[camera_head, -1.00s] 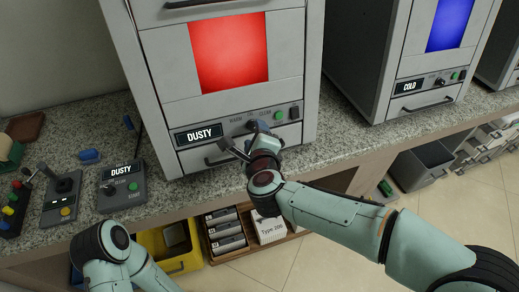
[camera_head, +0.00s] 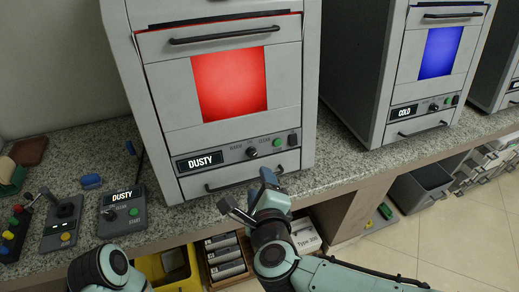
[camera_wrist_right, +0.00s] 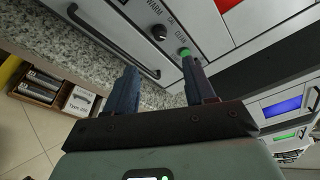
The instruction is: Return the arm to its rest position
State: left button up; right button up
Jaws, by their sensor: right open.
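My right gripper (camera_head: 247,197) is in front of the lower drawer of the DUSTY machine (camera_head: 172,92), just below its control panel. In the right wrist view my right gripper (camera_wrist_right: 158,90) shows two dark fingers spread apart with nothing between them. The panel's black knob (camera_wrist_right: 158,32) and green button (camera_wrist_right: 184,51) show beyond the fingertips. My left arm (camera_head: 100,265) shows at the bottom left of the head view; its gripper is out of the picture.
A COLD machine (camera_head: 397,62) with a blue window stands to the right. A DUSTY control box (camera_head: 122,214) and a lever box (camera_head: 62,220) sit on the granite counter (camera_head: 60,142). Below are a yellow bin (camera_head: 168,268), a dark grey bin (camera_head: 420,185) and boxed items (camera_head: 226,258).

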jog(key=d+f+n+g+p, duration=0.3)
jog(key=f+n+p, duration=0.15)
jog(key=f, duration=0.75)
jog(key=d+f+n+g+p, duration=0.3)
jog(key=d+f+n+p, duration=0.15)
jog(key=f, duration=0.75)
pick_arm(q)
notch_tip(320, 180, up, 15)
jog(key=s+d+g+p, duration=0.1)
jog(key=s+p, duration=0.1)
jog(key=p, duration=0.4)
jog(key=shift+f+g, duration=0.2)
jog(key=shift+g, duration=0.1)
pick_arm(e)
jog(key=s+d+f+n+g+y, duration=0.1)
jog(key=s+f+n+g, duration=0.3)
jog(key=s, duration=0.8)
jog(key=s+d+f+n+g, duration=0.3)
jog(key=s+f+n+g, duration=0.2)
jog(key=s+f, duration=0.4)
jog(key=s, duration=0.4)
jog(key=shift+s+f+y, duration=0.2)
jog(key=shift+s+y, duration=0.05)
jog(key=shift+y, duration=0.15)
